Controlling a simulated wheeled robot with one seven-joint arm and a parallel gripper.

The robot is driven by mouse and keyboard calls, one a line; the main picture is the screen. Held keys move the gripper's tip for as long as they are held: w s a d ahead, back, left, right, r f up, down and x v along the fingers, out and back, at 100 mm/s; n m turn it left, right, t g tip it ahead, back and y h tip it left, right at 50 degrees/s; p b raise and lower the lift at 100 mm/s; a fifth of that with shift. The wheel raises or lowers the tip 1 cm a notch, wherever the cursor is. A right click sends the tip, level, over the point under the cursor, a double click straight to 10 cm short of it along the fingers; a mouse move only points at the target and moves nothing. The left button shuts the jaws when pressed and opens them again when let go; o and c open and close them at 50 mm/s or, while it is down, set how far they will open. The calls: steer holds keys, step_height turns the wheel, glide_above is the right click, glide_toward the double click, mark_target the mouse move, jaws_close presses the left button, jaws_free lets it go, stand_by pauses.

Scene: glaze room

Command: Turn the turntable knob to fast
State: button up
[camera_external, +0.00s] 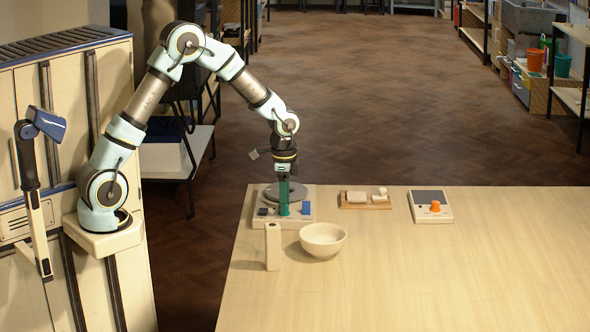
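The turntable (285,193) has a round grey disc on a pale base and stands at the table's far left corner. A dark block (265,211) and a blue block (306,208) show on the front part of its base.
A pale upright block (273,247) and a cream bowl (323,240) stand close in front of the turntable. A wooden tray (352,206) with small pale items and a device with an orange knob (435,206) lie to the right. The table's front right is clear.

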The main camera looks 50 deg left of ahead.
steer(key=shift+o, duration=1.2)
step_height(320, 180, up, 11)
steer(key=b, duration=0.2)
steer(key=shift+f+b, duration=0.15)
steer(key=shift+b, duration=0.15)
